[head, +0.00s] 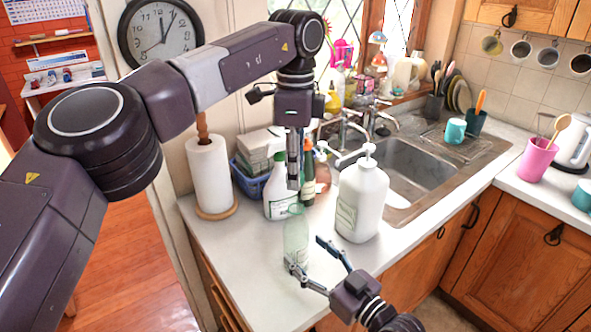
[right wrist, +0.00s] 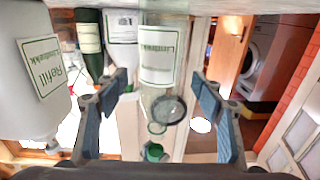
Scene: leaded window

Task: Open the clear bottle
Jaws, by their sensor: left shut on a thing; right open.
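The clear bottle (head: 296,238) stands upright on the white counter near its front edge. It also shows upside down in the right wrist view (right wrist: 158,62), with a pale label and a bare neck. A small green cap (right wrist: 155,152) shows apart from the neck, beyond its mouth. My left gripper (head: 294,186) points down just above the bottle and is shut, apparently on this cap; its fingers hide the cap in the head view. My right gripper (head: 309,255) is open low beside the bottle, its fingers to either side of it in the wrist view, with no clear contact.
A large white pump bottle (head: 361,205) stands close to the right of the clear bottle. A white spray bottle (head: 279,197) and a dark green bottle (head: 308,183) stand behind it. A paper towel roll (head: 209,175) is at the left. The counter's front left is clear.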

